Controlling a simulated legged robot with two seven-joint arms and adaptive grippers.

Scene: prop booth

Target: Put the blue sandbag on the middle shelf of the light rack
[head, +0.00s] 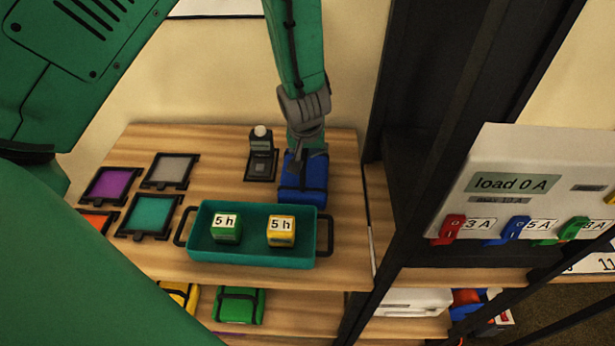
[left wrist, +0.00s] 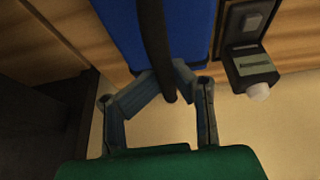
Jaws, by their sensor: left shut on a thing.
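The blue sandbag (head: 303,180) is on the wooden top shelf (head: 222,155) of the rack, behind the right part of the teal tray. It also fills the top middle of the left wrist view (left wrist: 120,30), with a dark strap across it. My left gripper (head: 297,165) reaches down from above and is shut on the sandbag; its fingers also show in the left wrist view (left wrist: 157,85). I cannot tell whether the bag touches the wood. A lower shelf (head: 265,284) shows below, holding a green sandbag (head: 238,305) and a yellow sandbag (head: 178,296). My right gripper is not in view.
The teal tray (head: 203,259) holds a green block (head: 226,229) and a yellow block (head: 281,231). Several framed colour gels, including a purple one (head: 111,185), lie left. A small dark device (head: 260,166) stands beside the sandbag. A dark post (head: 405,190) and load panel (head: 535,165) stand right.

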